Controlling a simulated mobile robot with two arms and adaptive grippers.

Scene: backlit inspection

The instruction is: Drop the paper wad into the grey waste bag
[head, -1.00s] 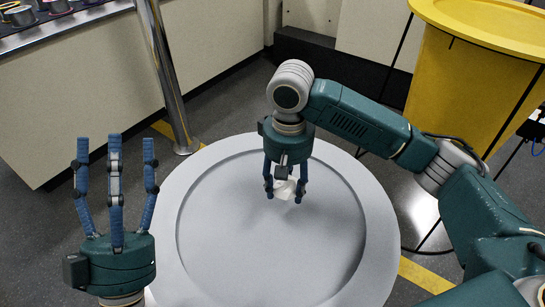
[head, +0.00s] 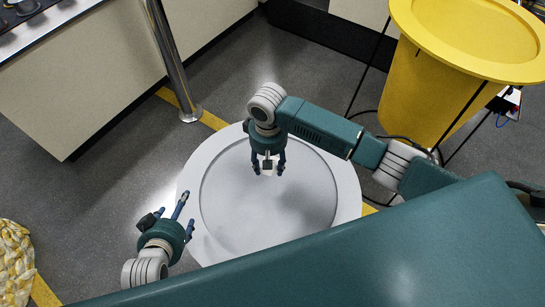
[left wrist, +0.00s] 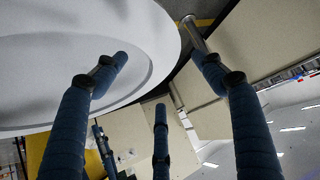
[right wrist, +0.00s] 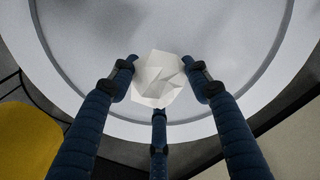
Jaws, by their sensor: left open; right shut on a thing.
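The paper wad (right wrist: 160,78) is white and crumpled. My right gripper (right wrist: 162,85) is shut on it, with its fingers around the sides in the right wrist view. In the head view the right gripper (head: 268,172) points down over the round grey table (head: 306,215), and the wad shows small between the fingers. Its height above the table is hard to tell. My left gripper (head: 182,212) is open and empty beside the table's left edge; its spread fingers show in the left wrist view (left wrist: 160,72). I see no grey waste bag in any view.
A yellow round-rimmed container (head: 435,85) stands on thin dark legs at the upper right. A metal post (head: 172,60) and a pale counter (head: 85,85) are at the upper left. A yellowish woven object (head: 14,265) lies at the lower left. Grey floor is clear between them.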

